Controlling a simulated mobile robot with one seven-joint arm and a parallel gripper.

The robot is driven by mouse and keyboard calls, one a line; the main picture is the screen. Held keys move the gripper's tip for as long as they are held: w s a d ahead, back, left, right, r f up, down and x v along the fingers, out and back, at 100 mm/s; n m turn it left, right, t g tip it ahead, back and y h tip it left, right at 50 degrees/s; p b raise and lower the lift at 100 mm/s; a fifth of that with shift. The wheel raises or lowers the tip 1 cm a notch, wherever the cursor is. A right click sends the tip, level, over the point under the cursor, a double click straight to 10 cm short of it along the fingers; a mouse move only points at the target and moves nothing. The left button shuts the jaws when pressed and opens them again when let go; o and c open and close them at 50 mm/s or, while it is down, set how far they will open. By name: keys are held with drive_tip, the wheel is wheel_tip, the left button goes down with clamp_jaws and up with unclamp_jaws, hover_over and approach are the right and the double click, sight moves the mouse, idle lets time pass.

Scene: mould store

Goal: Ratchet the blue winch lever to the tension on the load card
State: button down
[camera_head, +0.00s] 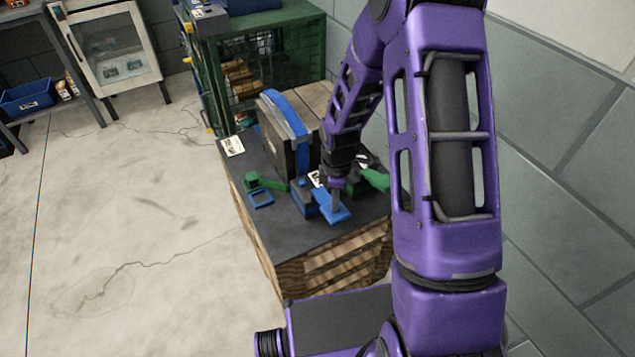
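The blue winch lever (331,214) stands at the front of the dark-topped pallet stand, its end at my gripper (335,203). My gripper points down and touches or nearly touches the lever; its fingers are too small to tell open from shut. The blue winch body (304,203) sits just left of the lever. Another white card (316,179) is partly hidden by my wrist.
Green levers stand left (265,183) and right (374,178) of the blue winch. A small blue frame (262,198) lies beside the left one. A green mesh cage (255,65) stands behind, with a block wall close on the right. The floor (120,215) at left is clear.

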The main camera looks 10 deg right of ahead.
wheel_tip(320, 180, down, 2)
drive_tip(key=shift+w+f+b, duration=0.1)
drive_tip(key=shift+b, duration=0.5)
drive_tip(key=shift+a, duration=0.1)
wheel_tip(320, 180, up, 6)
drive_tip(key=p, duration=0.4)
drive_tip(key=shift+p, duration=0.4)
drive_tip(key=shift+f, duration=0.1)
